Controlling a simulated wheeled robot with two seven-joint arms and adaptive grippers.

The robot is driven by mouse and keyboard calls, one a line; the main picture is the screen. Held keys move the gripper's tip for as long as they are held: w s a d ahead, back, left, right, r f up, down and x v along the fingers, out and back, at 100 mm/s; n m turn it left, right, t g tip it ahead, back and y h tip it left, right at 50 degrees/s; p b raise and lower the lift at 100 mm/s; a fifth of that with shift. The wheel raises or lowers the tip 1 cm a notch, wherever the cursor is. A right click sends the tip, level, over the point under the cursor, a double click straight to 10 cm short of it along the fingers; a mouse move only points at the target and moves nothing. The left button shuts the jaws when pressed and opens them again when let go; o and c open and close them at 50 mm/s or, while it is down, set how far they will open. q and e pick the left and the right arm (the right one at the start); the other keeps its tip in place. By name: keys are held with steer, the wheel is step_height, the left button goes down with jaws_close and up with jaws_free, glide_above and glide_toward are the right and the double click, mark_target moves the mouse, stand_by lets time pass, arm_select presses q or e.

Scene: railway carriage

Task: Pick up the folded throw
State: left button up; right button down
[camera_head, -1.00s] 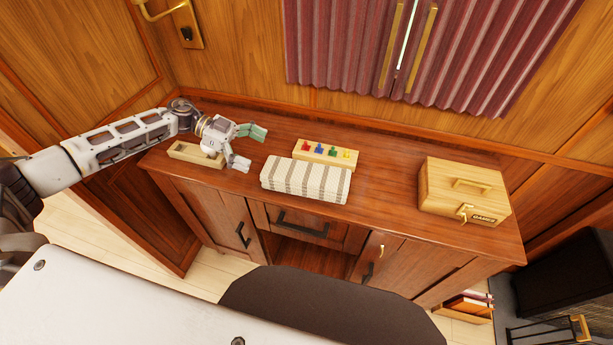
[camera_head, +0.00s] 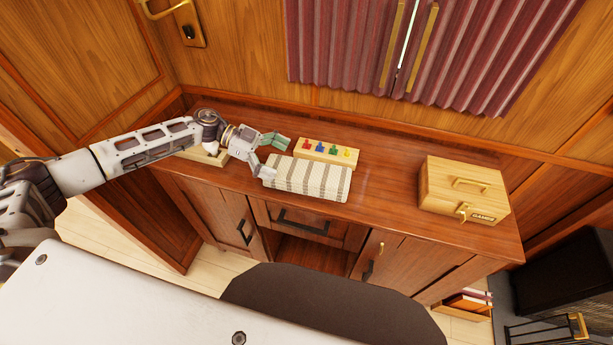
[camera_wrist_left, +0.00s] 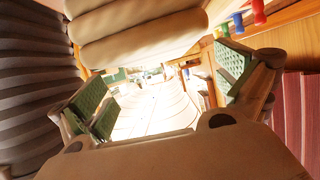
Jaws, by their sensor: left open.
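The folded throw (camera_head: 308,180), cream with grey-brown stripes, lies flat on the wooden cabinet top. My left gripper (camera_head: 270,153) is open at the throw's left end, with one finger on the far side and one close to the near left corner. In the left wrist view the green-padded fingers of my left gripper (camera_wrist_left: 165,85) stand wide apart with nothing between them. The pale rounded folds of the throw (camera_wrist_left: 135,30) fill the upper part of that view. I cannot tell whether a finger touches the throw. My right gripper does not show.
A wooden peg board (camera_head: 327,152) with coloured pegs sits just behind the throw. A wooden games box (camera_head: 464,190) stands on the right of the cabinet top (camera_head: 385,190), with clear surface between. A small wooden tray (camera_head: 205,157) is partly hidden behind my left arm.

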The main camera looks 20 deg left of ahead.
mark_target(303, 169)
arm_select(q)
steer(key=shift+x, duration=0.75)
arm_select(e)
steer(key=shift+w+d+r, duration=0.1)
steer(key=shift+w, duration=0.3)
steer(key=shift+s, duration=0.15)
arm_select(q)
steer(key=shift+d+f, duration=0.15)
steer(key=shift+d, duration=0.4)
steer(key=x, duration=0.2)
steer(key=shift+w+d+p, duration=0.1)
steer(key=shift+d+p, duration=0.25)
steer(key=shift+d, duration=0.05)
steer(key=shift+d+f, duration=0.3)
steer(key=shift+d, duration=0.2)
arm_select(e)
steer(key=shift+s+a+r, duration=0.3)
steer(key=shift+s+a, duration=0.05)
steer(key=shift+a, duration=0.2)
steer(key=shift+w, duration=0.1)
